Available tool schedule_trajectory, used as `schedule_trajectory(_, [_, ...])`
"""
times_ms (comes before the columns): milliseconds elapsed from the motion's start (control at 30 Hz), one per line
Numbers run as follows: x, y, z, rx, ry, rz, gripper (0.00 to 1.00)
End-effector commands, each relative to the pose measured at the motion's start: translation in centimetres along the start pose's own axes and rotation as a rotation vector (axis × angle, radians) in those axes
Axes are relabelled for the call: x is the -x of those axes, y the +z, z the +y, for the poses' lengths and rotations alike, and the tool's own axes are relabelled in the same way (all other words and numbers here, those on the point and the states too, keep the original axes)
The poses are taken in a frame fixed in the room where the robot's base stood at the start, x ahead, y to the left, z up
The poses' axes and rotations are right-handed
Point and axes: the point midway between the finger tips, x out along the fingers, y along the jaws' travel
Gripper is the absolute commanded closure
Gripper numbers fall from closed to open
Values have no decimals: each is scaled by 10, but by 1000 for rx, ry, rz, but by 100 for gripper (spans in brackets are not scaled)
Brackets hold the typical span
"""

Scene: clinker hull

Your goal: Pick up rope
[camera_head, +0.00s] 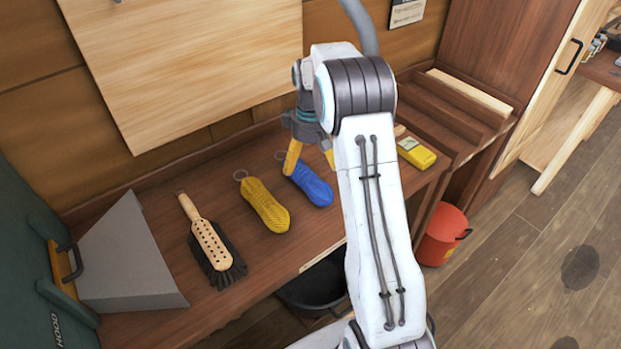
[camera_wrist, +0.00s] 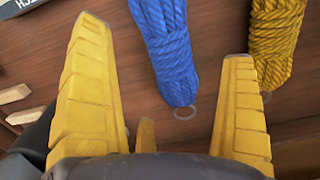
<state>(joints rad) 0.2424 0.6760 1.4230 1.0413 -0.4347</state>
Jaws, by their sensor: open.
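A blue rope hank (camera_head: 313,186) lies on the wooden bench below my gripper (camera_head: 310,168). A yellow rope hank (camera_head: 265,205) lies to its left. In the wrist view, my gripper (camera_wrist: 163,40) is open and empty, its yellow fingers spread wide. The blue rope (camera_wrist: 165,50) shows between and beyond the fingers, with a metal ring at its near end. The yellow rope (camera_wrist: 276,38) shows right of the right finger. In the head view, my gripper partly covers the far end of the blue rope. Its exact height above the rope is hard to tell.
A yellow box-like item (camera_head: 417,153) sits right of my arm. A red bucket (camera_head: 443,235) and a black tub (camera_head: 313,287) stand lower down.

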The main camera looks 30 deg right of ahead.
Motion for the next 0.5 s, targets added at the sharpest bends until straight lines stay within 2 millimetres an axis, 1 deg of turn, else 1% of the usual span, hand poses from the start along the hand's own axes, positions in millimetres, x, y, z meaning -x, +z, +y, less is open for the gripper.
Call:
schedule_trajectory(100, [-11,0,1,1,-2,-4,0])
schedule_trajectory(333, [-27,0,0,1,-2,-3,0])
schedule_trajectory(500, [-48,-1,0,1,-2,-5,0])
